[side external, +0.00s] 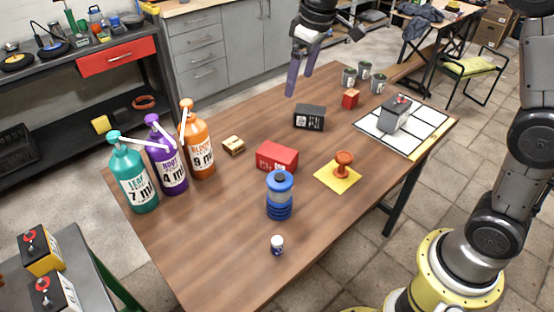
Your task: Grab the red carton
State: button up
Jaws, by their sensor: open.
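A red box-shaped carton (277,157) lies near the middle of the wooden table, with small pale print on its front. My gripper (299,84) hangs above the back part of the table, fingers pointing down, open and empty. It is up and behind the red carton in the picture, apart from it and from the black box (309,117).
Three pump bottles, teal (133,176), purple (166,155) and orange (197,142), stand at the left. A blue canister (279,196) stands just in front of the carton. An orange knob (343,164) on a yellow square is to the right. The front-left tabletop is clear.

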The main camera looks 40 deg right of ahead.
jog(key=g, duration=0.2)
send_near(277, 151)
jog(key=shift+g, duration=0.3)
notch_tip(277, 151, down, 5)
jog(key=shift+s+a+f, duration=0.15)
jog(key=shift+a+f, duration=0.05)
jog(key=shift+f, duration=0.05)
jog(key=shift+w+f, duration=0.2)
jog(key=shift+f, duration=1.3)
jog(key=shift+w+f, duration=0.15)
jog(key=shift+f, duration=1.4)
jog(key=c, duration=1.6)
jog(key=shift+w+r, duration=0.1)
jog(key=shift+r, duration=0.1)
